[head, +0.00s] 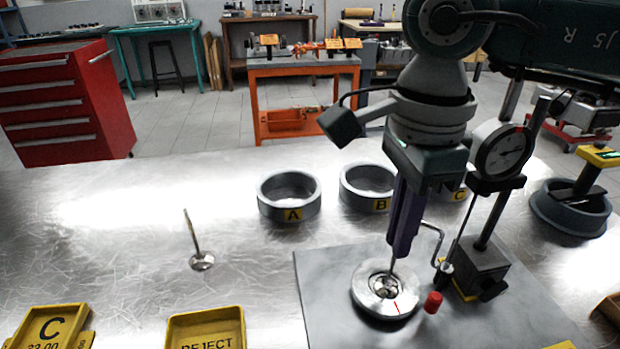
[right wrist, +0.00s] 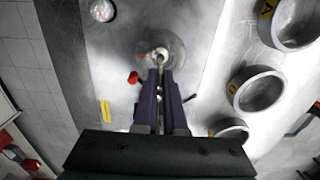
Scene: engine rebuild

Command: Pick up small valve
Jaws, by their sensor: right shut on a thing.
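A metal valve (head: 386,288) with a thin upright stem sits in the opening of a pale round fixture (head: 363,297) on the grey plate. My right gripper (head: 394,256) points down above it, with its purple fingers shut on the stem. The right wrist view shows the gripper (right wrist: 161,74) reaching over the bright valve end (right wrist: 160,56). Another valve (head: 201,262) stands stem up on the bare table to the left, apart from the gripper. I cannot tell the two valves' sizes apart well. My left gripper is not in view.
Metal rings A (head: 290,211), B (head: 368,201) and C (head: 457,193) stand behind the plate (head: 322,290). A dial gauge stand (head: 480,265) and a red knob (head: 433,302) are close right of the gripper.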

